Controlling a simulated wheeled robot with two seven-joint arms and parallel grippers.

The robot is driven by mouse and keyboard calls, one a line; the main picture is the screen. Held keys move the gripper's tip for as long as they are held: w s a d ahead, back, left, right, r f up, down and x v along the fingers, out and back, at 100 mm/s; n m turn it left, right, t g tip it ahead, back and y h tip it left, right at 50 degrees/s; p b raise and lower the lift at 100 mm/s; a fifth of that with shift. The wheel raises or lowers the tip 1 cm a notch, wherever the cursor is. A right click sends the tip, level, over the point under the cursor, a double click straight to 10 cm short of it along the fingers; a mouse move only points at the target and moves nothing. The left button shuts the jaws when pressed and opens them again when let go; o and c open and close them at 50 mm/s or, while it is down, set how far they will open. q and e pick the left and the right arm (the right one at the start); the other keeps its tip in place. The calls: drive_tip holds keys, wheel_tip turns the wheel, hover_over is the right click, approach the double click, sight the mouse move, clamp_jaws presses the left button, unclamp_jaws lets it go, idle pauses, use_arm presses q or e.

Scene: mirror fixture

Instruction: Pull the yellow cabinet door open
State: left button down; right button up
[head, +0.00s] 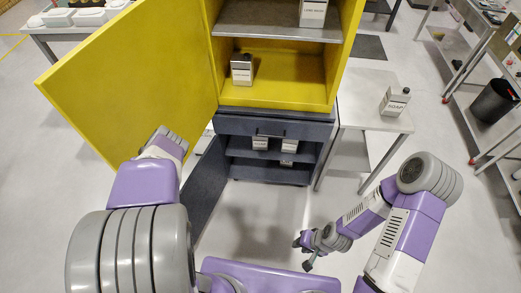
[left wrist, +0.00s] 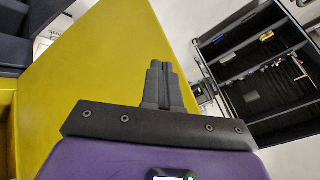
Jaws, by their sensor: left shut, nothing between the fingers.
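The yellow cabinet door (head: 140,75) stands swung wide open to the left of the yellow cabinet (head: 275,92), whose inside is exposed. My left arm overlaps the lower part of the door in the head view, and its fingers are hidden there. In the left wrist view my left gripper (left wrist: 164,72) is shut and empty, its fingertips in front of the yellow door panel (left wrist: 105,65) near its right edge. Whether they touch the door I cannot tell. My right gripper (head: 306,251) hangs low, well away from the cabinet, with its fingers apart.
A shelf rack stands at right.

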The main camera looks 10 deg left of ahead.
use_arm(q)
drive_tip(key=p+v, duration=0.3)
drive_tip(key=v, duration=0.4)
drive_tip(key=shift+d+r, duration=0.2)
drive_tip(key=shift+r, duration=0.05)
drive_tip(key=shift+f, duration=0.15)
drive_tip(key=d+f+m+g+h+b, duration=0.1)
drive_tip(key=d+f+m+h+b, duration=0.15)
drive_tip(key=f, duration=1.35)
drive_tip(key=d+f+m+g+h+b, duration=0.15)
drive_tip(key=d+f+m+b, duration=0.25)
drive_tip(key=f, duration=1.3)
drive_tip(key=s+d+f+n+t+h+b, duration=0.1)
drive_tip(key=d+f+h+b, duration=0.4)
drive_tip(key=d+f, duration=0.9)
drive_tip(key=s+d+t+h, duration=0.1)
drive_tip(key=h, duration=0.1)
drive_tip(key=shift+s+d+h, duration=0.25)
drive_tip(key=shift+d+h, duration=0.05)
drive_tip(key=shift+d, duration=0.1)
